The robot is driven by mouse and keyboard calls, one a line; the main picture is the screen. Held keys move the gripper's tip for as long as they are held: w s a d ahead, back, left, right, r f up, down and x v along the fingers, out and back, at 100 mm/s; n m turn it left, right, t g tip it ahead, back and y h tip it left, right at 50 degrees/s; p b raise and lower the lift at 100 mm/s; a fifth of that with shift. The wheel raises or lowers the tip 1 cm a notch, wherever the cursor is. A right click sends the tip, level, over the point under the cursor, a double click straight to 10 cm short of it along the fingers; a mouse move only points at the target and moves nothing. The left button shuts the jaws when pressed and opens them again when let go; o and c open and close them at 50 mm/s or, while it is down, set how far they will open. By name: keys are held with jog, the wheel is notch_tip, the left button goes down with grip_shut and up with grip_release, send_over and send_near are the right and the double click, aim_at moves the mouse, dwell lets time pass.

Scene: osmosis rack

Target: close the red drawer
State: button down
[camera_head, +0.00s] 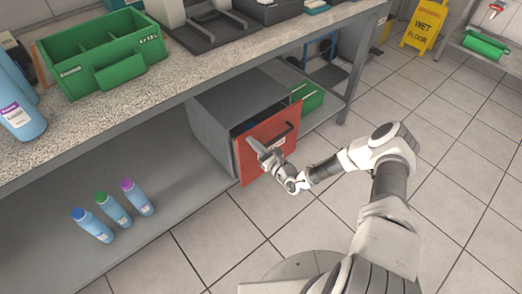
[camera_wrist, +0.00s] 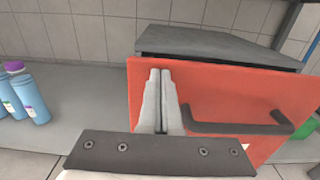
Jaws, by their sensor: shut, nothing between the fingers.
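The red drawer (camera_head: 268,150) has a flat red front with a dark bar handle (camera_head: 270,143). It sits in a grey cabinet (camera_head: 225,108) on the lower shelf under the counter. A narrow gap shows between the red front and the cabinet body, so the drawer stands slightly open. My gripper (camera_head: 255,148) is shut and empty, with its fingertips at the left part of the red front. In the wrist view the closed fingers (camera_wrist: 160,75) point at the red front (camera_wrist: 222,95), left of the handle (camera_wrist: 240,129). I cannot tell whether they touch it.
Several bottles (camera_head: 113,209) stand on the lower shelf (camera_head: 165,170) left of the cabinet. A green bin (camera_head: 308,97) is to its right. The counter (camera_head: 165,93) overhangs the cabinet and carries a green caddy (camera_head: 100,55). The tiled floor in front is clear.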

aim_at(244, 135)
jog(key=x, duration=0.4)
jog(key=shift+w+a+b, duration=0.2)
jog(key=shift+w+b, duration=0.1)
jog(key=shift+b, duration=0.05)
jog(key=shift+w+a+r, duration=0.15)
jog(key=shift+w, duration=0.15)
jog(key=shift+r, duration=0.1)
